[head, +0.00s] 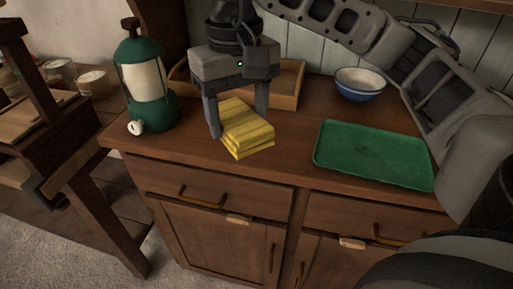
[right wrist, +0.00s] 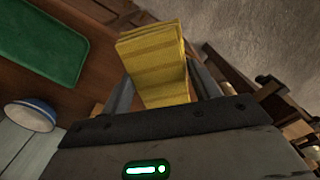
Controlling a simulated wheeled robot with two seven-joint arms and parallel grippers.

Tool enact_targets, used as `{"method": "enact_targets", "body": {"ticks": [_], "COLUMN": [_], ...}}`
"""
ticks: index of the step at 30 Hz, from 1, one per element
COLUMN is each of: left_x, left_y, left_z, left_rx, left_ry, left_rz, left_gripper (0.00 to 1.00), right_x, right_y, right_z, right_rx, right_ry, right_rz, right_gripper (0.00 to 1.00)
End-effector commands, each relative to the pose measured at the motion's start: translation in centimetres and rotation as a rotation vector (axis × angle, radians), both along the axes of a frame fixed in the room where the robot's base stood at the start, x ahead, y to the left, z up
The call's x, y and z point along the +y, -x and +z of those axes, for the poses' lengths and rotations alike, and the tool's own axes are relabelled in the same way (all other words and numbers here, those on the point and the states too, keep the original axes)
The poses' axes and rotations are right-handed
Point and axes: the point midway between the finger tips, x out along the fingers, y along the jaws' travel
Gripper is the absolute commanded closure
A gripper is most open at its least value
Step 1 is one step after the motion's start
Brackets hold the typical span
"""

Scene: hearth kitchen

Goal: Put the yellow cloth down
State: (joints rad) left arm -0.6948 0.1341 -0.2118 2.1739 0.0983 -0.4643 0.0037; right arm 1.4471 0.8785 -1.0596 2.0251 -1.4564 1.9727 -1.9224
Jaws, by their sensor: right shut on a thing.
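The yellow cloth (head: 246,130) is a folded, striped stack near the front edge of the wooden counter in the head view. My right gripper (head: 238,125) is shut on it from above, one finger on each side. In the right wrist view the cloth (right wrist: 157,62) sits between the two fingers (right wrist: 165,95) and sticks out past them. I cannot tell whether the cloth's underside touches the counter. My left gripper is not in view.
A green tray (head: 372,153) lies to the right on the counter (head: 290,153). A blue-and-white bowl (head: 359,85) stands behind it. A green lantern-like dispenser (head: 146,80) stands at the left. A wooden box (head: 287,88) is behind my gripper. Bare counter lies between cloth and tray.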

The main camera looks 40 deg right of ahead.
Motion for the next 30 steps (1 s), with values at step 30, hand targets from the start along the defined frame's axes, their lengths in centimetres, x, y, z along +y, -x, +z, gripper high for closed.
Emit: {"method": "enact_targets", "body": {"ticks": [30], "left_x": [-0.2], "left_y": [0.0], "left_z": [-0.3], "left_rx": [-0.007], "left_ry": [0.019], "left_rz": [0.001], "left_gripper": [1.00], "right_x": [-8.8], "right_y": [-10.0], "right_z": [-8.7], "right_rx": [-0.001], "right_ry": [0.002], "right_rz": [-0.009], "right_gripper": [0.57]}}
